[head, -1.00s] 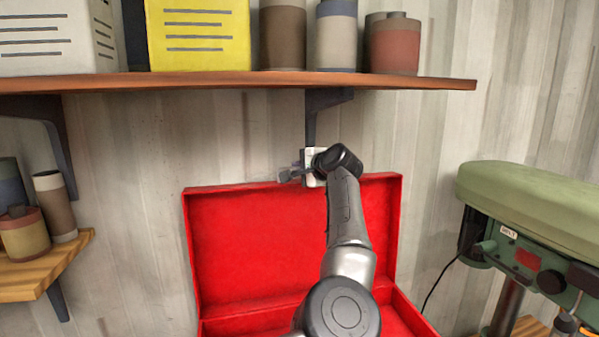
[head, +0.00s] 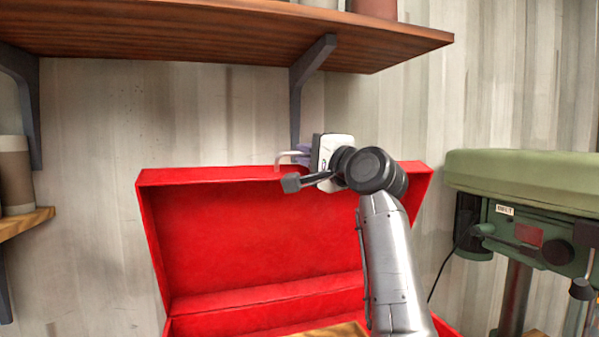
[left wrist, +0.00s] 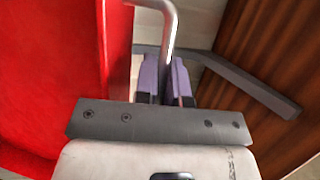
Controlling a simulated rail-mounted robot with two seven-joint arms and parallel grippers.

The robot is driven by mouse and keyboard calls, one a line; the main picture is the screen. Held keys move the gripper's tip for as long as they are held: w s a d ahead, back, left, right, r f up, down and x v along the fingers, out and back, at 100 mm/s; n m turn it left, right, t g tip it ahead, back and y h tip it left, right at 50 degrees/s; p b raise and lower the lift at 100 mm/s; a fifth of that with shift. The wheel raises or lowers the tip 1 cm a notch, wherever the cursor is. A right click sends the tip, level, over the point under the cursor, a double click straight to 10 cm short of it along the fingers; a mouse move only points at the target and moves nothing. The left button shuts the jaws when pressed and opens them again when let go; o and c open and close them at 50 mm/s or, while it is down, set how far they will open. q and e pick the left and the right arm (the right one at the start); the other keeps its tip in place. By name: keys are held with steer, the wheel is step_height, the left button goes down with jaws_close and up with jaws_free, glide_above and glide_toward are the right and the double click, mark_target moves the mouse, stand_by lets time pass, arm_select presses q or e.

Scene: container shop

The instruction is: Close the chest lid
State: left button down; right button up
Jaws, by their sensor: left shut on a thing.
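The red chest (head: 255,312) stands open below the wall shelf. Its lid (head: 240,235) is raised, with its red inner face towards me; the lid also fills the left of the left wrist view (left wrist: 60,70). A pale bent metal handle (head: 283,154) is at the lid's top edge. My left gripper (head: 301,153) is at that edge, its purple fingers shut on the handle. In the left wrist view the handle (left wrist: 172,35) runs down between the fingers (left wrist: 165,78). My left arm hides the right part of the lid and chest. My right gripper is not in view.
The wooden wall shelf (head: 190,38) and its dark bracket (head: 304,85) are above the lid and close to my gripper. A green drill press (head: 530,195) with a dark cable stands at the right. A smaller shelf (head: 25,222) holds a brown container (head: 14,175) at the left.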

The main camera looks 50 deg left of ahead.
arm_select(q)
steer(key=shift+n+y, duration=0.4)
steer(key=shift+y, duration=0.3)
steer(key=shift+s+d+f+b, duration=0.35)
steer(key=shift+d+b, duration=0.25)
steer(key=shift+d, duration=0.15)
steer(key=shift+s+d+f+b, duration=0.3)
steer(key=shift+d+b, duration=0.3)
steer(key=shift+d, duration=0.2)
steer(key=shift+s+d+f+b, duration=0.35)
steer(key=shift+d+b, duration=0.25)
steer(key=shift+d, duration=0.15)
steer(key=c, duration=1.2)
jaws_free()
steer(key=shift+w, duration=0.1)
